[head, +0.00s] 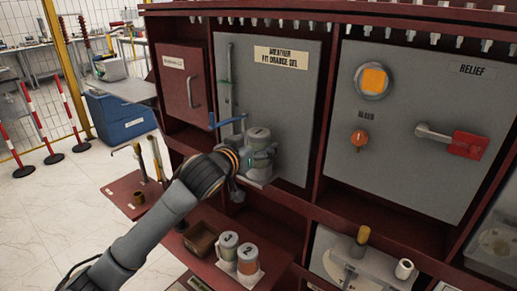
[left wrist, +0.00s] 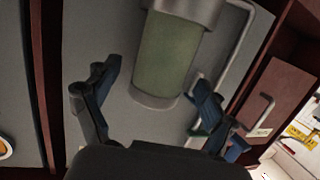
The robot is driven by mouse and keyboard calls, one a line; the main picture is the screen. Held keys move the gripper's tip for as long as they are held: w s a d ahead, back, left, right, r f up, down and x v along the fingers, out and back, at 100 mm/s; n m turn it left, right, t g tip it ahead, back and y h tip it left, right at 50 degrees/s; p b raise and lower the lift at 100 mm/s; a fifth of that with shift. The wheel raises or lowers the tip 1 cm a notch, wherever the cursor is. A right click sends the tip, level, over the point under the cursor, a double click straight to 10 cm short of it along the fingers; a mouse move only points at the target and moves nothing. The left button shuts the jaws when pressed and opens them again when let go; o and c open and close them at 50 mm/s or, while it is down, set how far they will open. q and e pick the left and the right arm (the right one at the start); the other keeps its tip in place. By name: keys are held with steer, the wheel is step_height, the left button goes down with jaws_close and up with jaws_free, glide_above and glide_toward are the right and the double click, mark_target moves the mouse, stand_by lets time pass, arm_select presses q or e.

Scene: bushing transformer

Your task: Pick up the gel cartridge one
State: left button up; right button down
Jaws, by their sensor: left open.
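Gel cartridge one (head: 259,136), a grey-capped cylinder marked "1" on top, sits upright against the grey panel under the "orange gel" sign. In the left wrist view, a cylinder (left wrist: 168,55) with a greenish clear body and grey ends is ahead of the fingers. My left gripper (head: 243,150) is at the cartridge, partly hiding it from the head view. In the wrist view, the gripper's two dark blue fingers (left wrist: 152,105) are spread wide to either side of the cylinder's near end, with gaps visible. My right gripper is out of view.
Two other numbered cartridges, one grey (head: 228,246) and one with orange contents (head: 248,262), stand on the red shelf below, beside an open brown box (head: 200,240). A thin upright handle (head: 228,80) is left of cartridge one. The relief panel (head: 420,110) is at right.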

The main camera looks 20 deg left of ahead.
arm_select(q)
steer(key=shift+x, duration=1.1)
steer(key=c, duration=1.5)
steer(key=shift+r, duration=0.15)
